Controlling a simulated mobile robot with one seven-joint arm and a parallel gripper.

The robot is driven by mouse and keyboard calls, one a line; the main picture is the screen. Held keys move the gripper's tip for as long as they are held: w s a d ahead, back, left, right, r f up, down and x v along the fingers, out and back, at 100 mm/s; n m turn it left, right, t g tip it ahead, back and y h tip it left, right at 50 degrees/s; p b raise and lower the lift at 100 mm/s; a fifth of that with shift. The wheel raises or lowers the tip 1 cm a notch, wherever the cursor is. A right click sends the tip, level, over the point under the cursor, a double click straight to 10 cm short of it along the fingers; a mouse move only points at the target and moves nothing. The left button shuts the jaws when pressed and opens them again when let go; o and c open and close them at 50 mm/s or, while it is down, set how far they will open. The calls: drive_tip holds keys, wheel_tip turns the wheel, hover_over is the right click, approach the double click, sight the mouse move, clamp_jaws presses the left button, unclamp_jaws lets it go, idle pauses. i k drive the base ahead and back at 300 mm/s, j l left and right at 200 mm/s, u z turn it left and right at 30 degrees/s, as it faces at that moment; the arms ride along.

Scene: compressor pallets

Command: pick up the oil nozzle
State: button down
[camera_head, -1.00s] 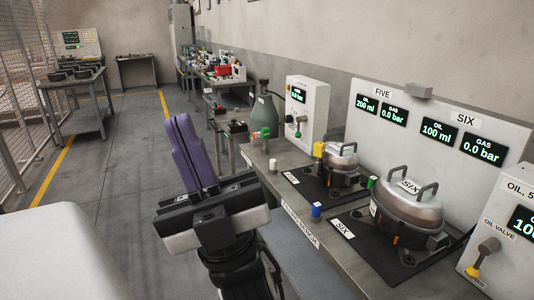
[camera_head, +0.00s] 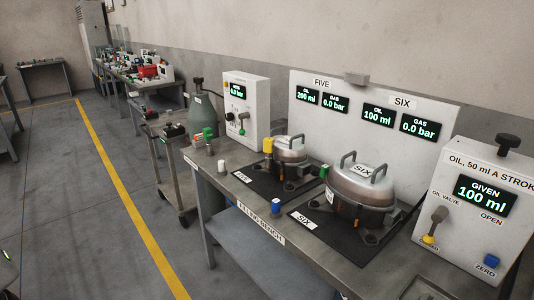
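The oil dispenser (camera_head: 478,225) is a white box at the right, marked "OIL, 50 ml A STROKE", with a black knob on top and a screen reading "GIVEN 100 ml". A grey lever (camera_head: 438,216) sits under its "OIL VALVE" label, with a yellow part (camera_head: 429,240) at its lower end. I cannot make out for certain which part is the oil nozzle. Compressor six (camera_head: 361,190) stands on a black mat in front of the wall panel, with a green cap (camera_head: 324,171) beside it. Compressor five (camera_head: 291,152) stands left of it, with a yellow fitting (camera_head: 268,146). My gripper is out of view.
The filling bench (camera_head: 232,208) also holds a white gas box (camera_head: 239,100), a white cap (camera_head: 221,166) and a blue-topped cap (camera_head: 275,204). A grey-green cylinder (camera_head: 202,113) and a cart (camera_head: 170,155) stand beyond its left end. The floor at left is clear along a yellow line.

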sight(268, 145)
drive_tip(key=i+j, duration=0.2)
drive_tip(key=i, duration=0.25)
drive_tip(key=i+j, duration=0.2)
drive_tip(key=i, duration=0.3)
drive_tip(key=i+j+z, duration=0.1)
drive_tip(key=i, duration=0.35)
drive_tip(key=i+j, duration=0.35)
drive_tip(key=i+z, duration=0.05)
drive_tip(key=i, duration=0.05)
